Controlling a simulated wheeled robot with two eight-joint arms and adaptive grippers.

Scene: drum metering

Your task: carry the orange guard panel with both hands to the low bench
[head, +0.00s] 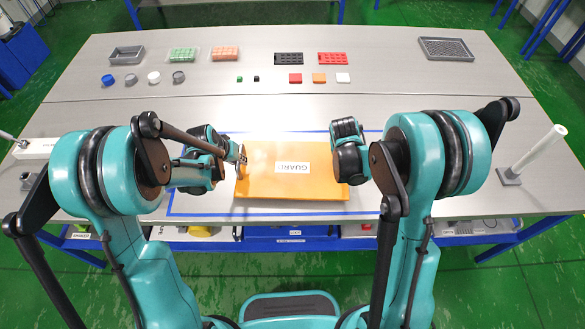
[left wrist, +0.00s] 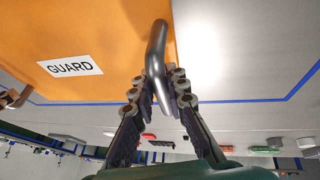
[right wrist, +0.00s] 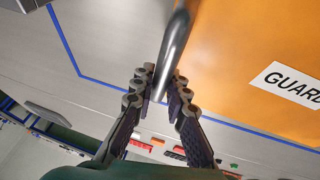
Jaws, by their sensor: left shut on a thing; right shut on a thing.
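The orange guard panel (head: 290,183), with a white GUARD label, lies flat over the blue-outlined area on the grey table in the head view. My left gripper (head: 240,155) is at its left edge, and in the left wrist view my left gripper (left wrist: 160,92) is shut on a grey bar handle (left wrist: 157,55) by the panel (left wrist: 90,40). In the right wrist view my right gripper (right wrist: 160,90) is shut on a matching handle (right wrist: 172,50) at the panel's other side (right wrist: 250,60). In the head view the right fingers are hidden behind my arm. I cannot make out the low bench.
Grey trays (head: 127,54) (head: 446,48), green (head: 183,55) and orange (head: 225,54) trays, and black (head: 288,59) and red (head: 333,59) blocks stand at the back. A white post (head: 535,150) stands at the right.

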